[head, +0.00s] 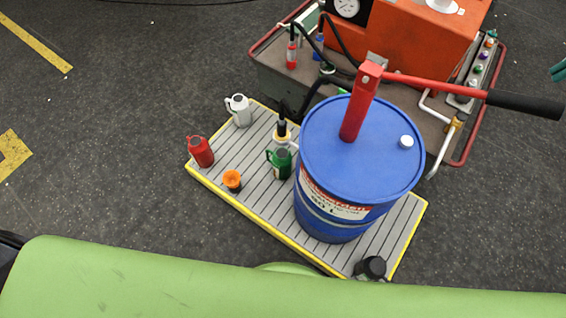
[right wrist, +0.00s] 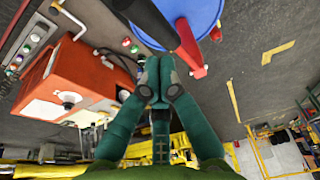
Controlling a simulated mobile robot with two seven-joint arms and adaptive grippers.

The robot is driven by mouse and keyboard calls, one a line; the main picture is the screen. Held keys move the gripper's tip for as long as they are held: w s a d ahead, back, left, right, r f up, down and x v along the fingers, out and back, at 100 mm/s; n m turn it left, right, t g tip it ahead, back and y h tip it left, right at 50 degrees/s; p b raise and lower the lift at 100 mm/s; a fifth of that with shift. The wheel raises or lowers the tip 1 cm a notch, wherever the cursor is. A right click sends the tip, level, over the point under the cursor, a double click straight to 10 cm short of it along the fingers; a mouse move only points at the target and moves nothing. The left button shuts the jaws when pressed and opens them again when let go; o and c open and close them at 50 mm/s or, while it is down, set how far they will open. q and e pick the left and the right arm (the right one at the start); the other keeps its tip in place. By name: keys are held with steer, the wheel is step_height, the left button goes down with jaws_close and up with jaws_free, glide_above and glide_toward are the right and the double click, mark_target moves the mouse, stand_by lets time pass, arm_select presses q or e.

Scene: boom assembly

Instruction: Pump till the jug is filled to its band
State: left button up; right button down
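A blue drum (head: 345,150) stands upright on a slatted pallet with a red hand pump (head: 358,105) on its lid. The pump's lever reaches right to a black grip (head: 525,104). A green jug (head: 281,164) stands left of the drum, just below a dark-topped nozzle (head: 282,131) at the hose end. The jug's fill level and band are too small to read. My right gripper (head: 558,72) shows at the right edge, apart from the grip. In the right wrist view its teal fingers (right wrist: 155,75) are together and empty, near the black grip. My left gripper is out of view.
A white jug (head: 239,110), a red jug (head: 201,151) and an orange-topped item (head: 232,180) stand on the yellow-edged pallet (head: 262,216). A black item (head: 370,268) is at its near corner. An orange machine (head: 425,45) stands behind the drum. The left floor is clear.

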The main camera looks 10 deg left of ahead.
mark_target(521, 111)
steer(key=s+d+f+b+x, duration=0.1)
steer(key=d+b+x, duration=0.2)
steer(key=b+x, duration=0.75)
steer(key=r+p, duration=0.3)
steer(key=r, duration=0.1)
steer(key=r+p, duration=0.3)
steer(key=p, duration=0.1)
steer(key=r+p, duration=0.4)
steer(key=shift+s+a+r, duration=0.2)
steer(key=shift+a+r, duration=0.1)
steer(key=shift+a, duration=0.1)
steer(key=shift+f, duration=0.15)
